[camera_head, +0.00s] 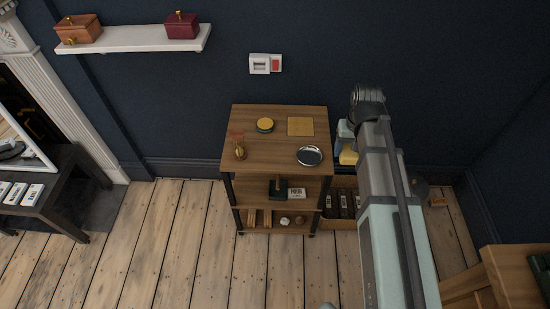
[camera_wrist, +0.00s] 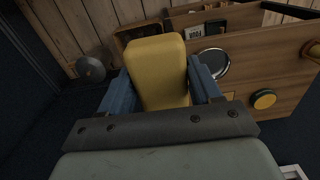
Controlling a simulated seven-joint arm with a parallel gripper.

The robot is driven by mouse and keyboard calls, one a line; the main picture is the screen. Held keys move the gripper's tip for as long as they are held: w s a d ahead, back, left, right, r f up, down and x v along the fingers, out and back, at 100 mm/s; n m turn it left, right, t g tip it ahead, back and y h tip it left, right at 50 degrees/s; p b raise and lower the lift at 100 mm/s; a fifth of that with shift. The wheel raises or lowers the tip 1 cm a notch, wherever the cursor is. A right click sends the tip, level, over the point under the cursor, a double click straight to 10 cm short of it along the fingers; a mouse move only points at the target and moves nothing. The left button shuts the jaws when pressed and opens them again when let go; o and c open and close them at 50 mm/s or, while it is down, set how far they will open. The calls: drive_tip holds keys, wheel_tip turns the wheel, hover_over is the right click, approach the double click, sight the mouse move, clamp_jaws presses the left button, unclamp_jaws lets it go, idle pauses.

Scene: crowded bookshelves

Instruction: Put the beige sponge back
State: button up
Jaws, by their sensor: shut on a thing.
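The beige sponge, yellowish in this light (camera_wrist: 158,72), is a rounded block between the two blue fingers of my gripper (camera_wrist: 160,88) in the wrist view. The fingers press on its sides. In the head view my gripper (camera_head: 345,133) is just right of the wooden shelf unit (camera_head: 285,111), and part of the sponge (camera_head: 349,157) shows below it. A flat tan square (camera_head: 300,126) lies at the back right of the unit's top. The sponge is apart from that top.
The top also holds a round yellow-topped tin (camera_head: 265,125), a silver dish (camera_head: 309,156) and a small brass object (camera_head: 240,152). Lower shelves hold boxes and small items. A crate of dark packets (camera_head: 343,197) stands beside the unit. A dark wall is close behind.

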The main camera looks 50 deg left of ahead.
drive_tip(key=s+a+f+n, duration=0.3)
drive_tip(key=s+a, duration=0.9)
drive_tip(key=a, duration=0.4)
drive_tip(key=m, duration=0.3)
approach(274, 159)
drive_tip(key=shift+f, duration=3.2)
drive_tip(key=shift+f, duration=0.1)
drive_tip(key=o, duration=0.9)
drive_tip(key=shift+o, duration=0.2)
wheel_tip(274, 159, up, 12)
